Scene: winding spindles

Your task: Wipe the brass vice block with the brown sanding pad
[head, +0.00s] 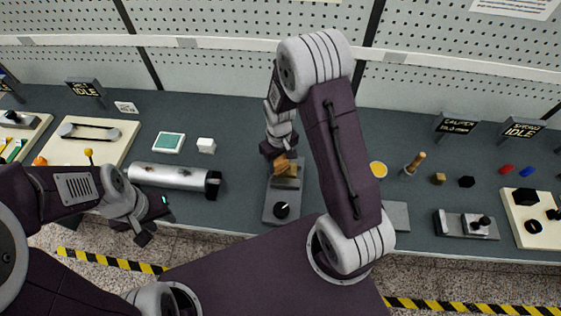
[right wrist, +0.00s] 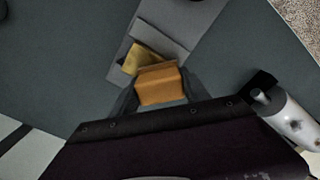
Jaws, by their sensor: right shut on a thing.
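The brown sanding pad (right wrist: 158,84) is held between the fingers of my right gripper (right wrist: 158,95). The brass vice block (right wrist: 134,57) sits in the grey vice (right wrist: 172,40), just beyond the pad in the right wrist view. The pad partly covers the block; I cannot tell whether they touch. In the head view my right gripper (head: 280,152) points down over the back part of the vice (head: 272,206), and pad and block are small and overlap there. My left gripper (head: 153,220) is open and empty near the table's front edge, by the silver cylinder.
A silver cylinder (head: 170,178) lies left of the vice. A yellow disc (head: 378,169), a wooden-handled tool (head: 414,164) and small blocks stand to the right. The pegboard wall closes the back.

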